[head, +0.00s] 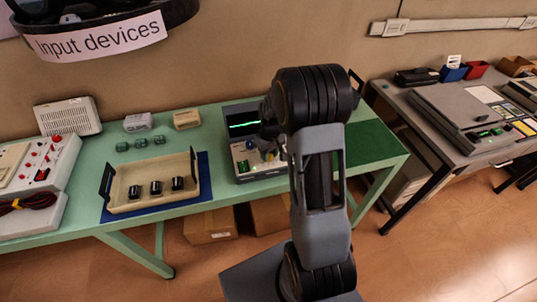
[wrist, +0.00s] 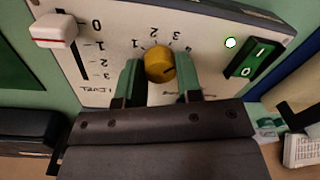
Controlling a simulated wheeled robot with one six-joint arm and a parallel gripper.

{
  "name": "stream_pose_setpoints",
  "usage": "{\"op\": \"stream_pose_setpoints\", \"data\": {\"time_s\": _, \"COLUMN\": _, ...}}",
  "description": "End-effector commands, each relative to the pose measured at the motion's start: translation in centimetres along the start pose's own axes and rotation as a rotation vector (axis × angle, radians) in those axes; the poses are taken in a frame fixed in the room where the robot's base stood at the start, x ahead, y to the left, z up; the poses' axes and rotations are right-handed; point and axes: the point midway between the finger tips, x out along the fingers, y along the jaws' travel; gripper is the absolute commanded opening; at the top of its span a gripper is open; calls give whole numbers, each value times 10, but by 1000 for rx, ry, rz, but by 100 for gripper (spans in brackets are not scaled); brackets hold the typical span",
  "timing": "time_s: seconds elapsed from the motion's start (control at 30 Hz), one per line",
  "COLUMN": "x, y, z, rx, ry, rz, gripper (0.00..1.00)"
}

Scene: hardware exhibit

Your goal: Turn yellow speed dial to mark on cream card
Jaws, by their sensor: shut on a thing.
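The yellow speed dial (wrist: 159,65) sits on the pale front panel of a device in the wrist view. Numbers arc around its upper side in that picture, and a small dark mark shows near its upper edge. The green fingers of my gripper (wrist: 159,74) are shut on the dial, one on each side. In the head view the device (head: 243,130) has a screen with a green trace. My arm hides part of the panel and the gripper there. I cannot pick out the cream card with certainty.
A white-and-red slider (wrist: 54,30) lies left of the dial and a green rocker switch (wrist: 246,66) right of it. On the green table (head: 225,196) stands a cream tray (head: 137,205) with black knobs. A beige box (head: 186,118) stands behind the tray.

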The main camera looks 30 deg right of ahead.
Motion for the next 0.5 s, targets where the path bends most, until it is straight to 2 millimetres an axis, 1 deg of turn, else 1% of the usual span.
{"op": "stream_pose_setpoints", "data": {"time_s": 0.2, "x": 0, "y": 0, "z": 0, "rx": 149, "ry": 11, "rz": 0, "gripper": 9}}
{"op": "stream_pose_setpoints", "data": {"time_s": 0.5, "x": -1, "y": 0, "z": 0, "rx": 272, "ry": 18, "rz": 0, "gripper": 9}}
